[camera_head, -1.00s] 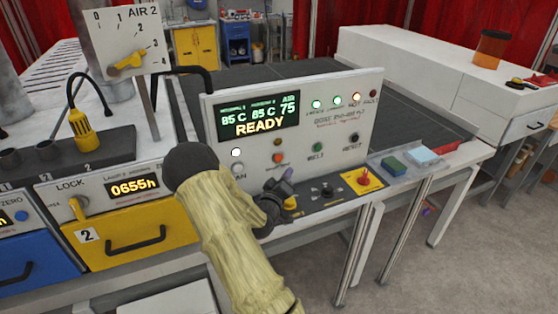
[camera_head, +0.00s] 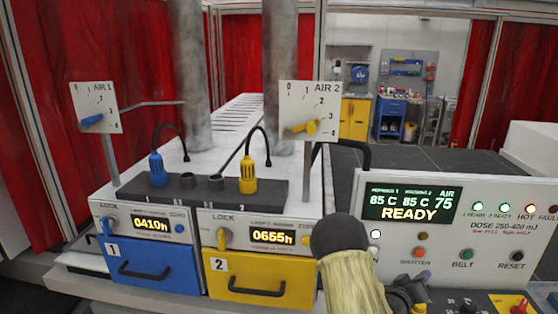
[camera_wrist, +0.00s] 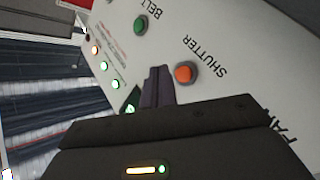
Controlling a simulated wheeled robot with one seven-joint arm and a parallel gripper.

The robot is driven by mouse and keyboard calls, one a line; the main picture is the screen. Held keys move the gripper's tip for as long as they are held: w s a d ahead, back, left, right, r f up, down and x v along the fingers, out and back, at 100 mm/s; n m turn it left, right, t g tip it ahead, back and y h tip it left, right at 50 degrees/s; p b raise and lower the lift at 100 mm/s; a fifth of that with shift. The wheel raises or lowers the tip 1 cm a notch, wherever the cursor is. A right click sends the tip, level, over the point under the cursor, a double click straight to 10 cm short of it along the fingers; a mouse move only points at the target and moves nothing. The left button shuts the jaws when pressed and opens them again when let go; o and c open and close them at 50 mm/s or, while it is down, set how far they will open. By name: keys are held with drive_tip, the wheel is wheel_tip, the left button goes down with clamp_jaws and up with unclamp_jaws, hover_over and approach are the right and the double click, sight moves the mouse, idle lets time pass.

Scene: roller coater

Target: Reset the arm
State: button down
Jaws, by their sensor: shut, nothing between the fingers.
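My arm in its pale yellow sleeve reaches up from the bottom of the head view. My gripper (camera_head: 420,283) is low in front of the control panel (camera_head: 390,185), just below the orange SHUTTER button (camera_head: 422,252). In the wrist view my gripper's dark fingers (camera_wrist: 157,85) are together and empty, beside the orange SHUTTER button (camera_wrist: 184,73). I cannot tell whether they touch the panel. The panel display (camera_head: 410,202) reads 85 C, 85 C, 75 and READY.
Left of the panel are a blue drawer (camera_head: 150,270) and a yellow drawer (camera_head: 262,285), with AIR 1 (camera_head: 95,107) and AIR 2 (camera_head: 310,108) dials above. The BELT button (camera_head: 466,254), RESET button (camera_head: 516,256) and red knob (camera_head: 520,306) are to the right.

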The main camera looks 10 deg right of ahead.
drive_tip(key=s+a+f+g+y, duration=0.1)
drive_tip(key=a+y, duration=0.5)
drive_tip(key=a, duration=0.4)
drive_tip(key=s+a+f+g+y, duration=0.1)
drive_tip(key=s+a+y, duration=0.1)
drive_tip(key=a+y, duration=0.5)
drive_tip(key=s+a+r+n+g+y, duration=0.1)
drive_tip(key=s+a+g, duration=0.1)
drive_tip(key=s+a, duration=0.5)
drive_tip(key=s+a+r+n+g+y+b, duration=0.1)
drive_tip(key=s+a+r+g, duration=0.1)
drive_tip(key=s+a, duration=0.5)
drive_tip(key=shift+s+a+r+g+b, duration=0.25)
drive_tip(key=shift+s+r+g+b, duration=0.05)
drive_tip(key=shift+s, duration=0.6)
drive_tip(key=shift+w+d, duration=0.1)
drive_tip(key=shift+w, duration=0.1)
